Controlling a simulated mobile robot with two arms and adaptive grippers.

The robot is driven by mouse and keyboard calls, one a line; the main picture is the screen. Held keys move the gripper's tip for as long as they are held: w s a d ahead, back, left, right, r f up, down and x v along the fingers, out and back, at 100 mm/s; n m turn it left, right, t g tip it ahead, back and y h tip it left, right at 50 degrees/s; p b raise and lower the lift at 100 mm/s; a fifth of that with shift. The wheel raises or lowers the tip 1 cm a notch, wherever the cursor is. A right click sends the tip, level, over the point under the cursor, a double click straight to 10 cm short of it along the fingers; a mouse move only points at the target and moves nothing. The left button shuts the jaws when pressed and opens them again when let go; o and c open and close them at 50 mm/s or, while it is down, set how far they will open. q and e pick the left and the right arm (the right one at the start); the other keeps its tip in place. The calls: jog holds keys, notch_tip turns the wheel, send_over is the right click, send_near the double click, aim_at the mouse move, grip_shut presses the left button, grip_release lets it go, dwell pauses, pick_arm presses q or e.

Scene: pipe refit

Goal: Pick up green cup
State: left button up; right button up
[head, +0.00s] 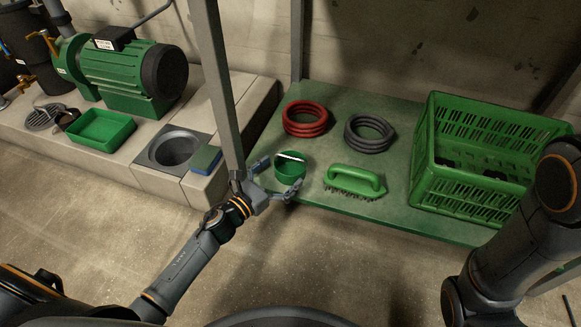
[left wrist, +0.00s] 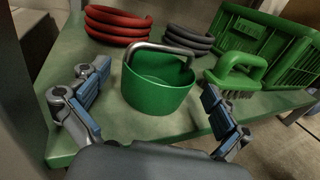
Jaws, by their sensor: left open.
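The green cup (head: 290,169) is a small round open vessel with a grey metal handle arching over its rim. It stands upright on the green bench top (head: 318,117) near its front left edge. In the left wrist view the cup (left wrist: 157,88) shows in the middle, between the spread fingers. My left gripper (head: 277,174) is open, with one finger to each side of the cup and a visible gap on both sides. The left gripper also shows in the left wrist view (left wrist: 158,100). My right arm comes in at the right of the head view, but its gripper is out of view.
A green brush (head: 355,181) lies right of the cup. A red hose coil (head: 305,118) and a grey hose coil (head: 369,133) lie behind. A green crate (head: 475,205) stands at the right. A grey post (head: 218,80) rises just left of the bench.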

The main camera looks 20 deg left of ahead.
aim_at(301, 155)
pick_arm(q)
jog(key=x, duration=0.3)
jog(key=shift+w+d, duration=0.1)
jog(key=shift+w, duration=0.2)
jog(key=c, duration=1.1)
jog(key=shift+o, duration=0.2)
jog(key=shift+r, duration=0.1)
